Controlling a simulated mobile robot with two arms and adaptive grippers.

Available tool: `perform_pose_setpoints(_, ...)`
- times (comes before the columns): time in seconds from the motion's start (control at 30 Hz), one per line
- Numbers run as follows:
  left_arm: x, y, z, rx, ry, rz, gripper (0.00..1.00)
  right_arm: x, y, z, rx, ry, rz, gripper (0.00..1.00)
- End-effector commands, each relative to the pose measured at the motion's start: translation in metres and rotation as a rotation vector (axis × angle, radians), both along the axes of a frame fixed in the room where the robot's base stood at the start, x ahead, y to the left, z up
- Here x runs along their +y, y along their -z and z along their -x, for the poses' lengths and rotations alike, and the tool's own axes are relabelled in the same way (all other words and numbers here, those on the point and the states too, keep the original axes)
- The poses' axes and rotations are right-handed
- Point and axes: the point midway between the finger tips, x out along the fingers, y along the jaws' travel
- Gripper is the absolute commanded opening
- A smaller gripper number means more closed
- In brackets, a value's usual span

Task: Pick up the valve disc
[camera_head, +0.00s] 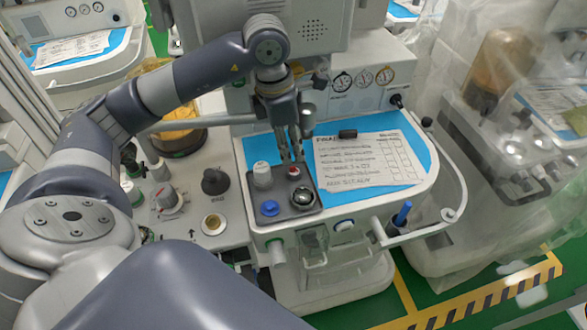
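A dark grey tray (290,212) sits on the cart's blue worktop and holds several small parts. A small red-and-white part (294,173) lies near its back right. A flat blue round part (270,208) is at its front left, and a shiny metal dome-like part (303,196) at its front right. Which one is the valve disc I cannot tell for sure. My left gripper (292,157) points down just above the tray's back edge, fingers apart, with nothing visible between them. My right gripper is out of view.
A printed paper sheet (366,160) and a small black item (348,134) lie on the blue worktop (420,155) to the right. Gauges (364,78) stand behind. A rail (425,229) with a blue tube (402,213) borders the right. A glass canister (176,139) stands left.

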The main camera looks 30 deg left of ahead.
Motion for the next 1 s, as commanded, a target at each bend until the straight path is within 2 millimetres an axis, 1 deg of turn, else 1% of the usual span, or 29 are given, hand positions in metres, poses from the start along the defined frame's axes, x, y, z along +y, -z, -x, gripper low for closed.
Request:
perform_pose_setpoints(0.13,-0.001,0.011,0.001,0.003,0.000,0.000,0.30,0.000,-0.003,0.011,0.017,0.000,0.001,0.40)
perform_pose_setpoints(0.2,-0.003,0.021,0.002,0.004,0.000,0.000,0.30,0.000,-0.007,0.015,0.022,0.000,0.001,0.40)
perform_pose_setpoints(0.4,-0.006,0.049,0.001,0.002,0.000,-0.001,0.30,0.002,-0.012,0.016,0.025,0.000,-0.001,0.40)
perform_pose_setpoints(0.5,-0.007,0.054,0.000,-0.001,0.000,0.001,0.30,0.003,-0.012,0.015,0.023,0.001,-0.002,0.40)
perform_pose_setpoints(0.7,-0.007,0.055,0.000,-0.002,0.001,0.000,0.30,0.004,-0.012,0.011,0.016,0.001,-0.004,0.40)
perform_pose_setpoints(0.73,-0.007,0.055,0.000,-0.002,0.001,0.000,0.25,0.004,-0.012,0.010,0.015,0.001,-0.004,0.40)
perform_pose_setpoints(0.8,-0.007,0.055,0.000,-0.002,0.001,0.000,0.11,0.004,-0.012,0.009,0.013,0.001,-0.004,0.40)
perform_pose_setpoints(0.87,-0.007,0.055,0.000,-0.001,0.000,0.000,0.03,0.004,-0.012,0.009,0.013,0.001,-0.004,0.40)
perform_pose_setpoints(0.9,-0.007,0.055,0.000,-0.001,0.000,0.000,0.00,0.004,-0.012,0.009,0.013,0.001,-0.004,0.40)
perform_pose_setpoints(1.0,-0.007,0.055,0.000,-0.001,0.000,0.000,0.00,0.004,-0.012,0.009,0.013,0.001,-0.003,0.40)
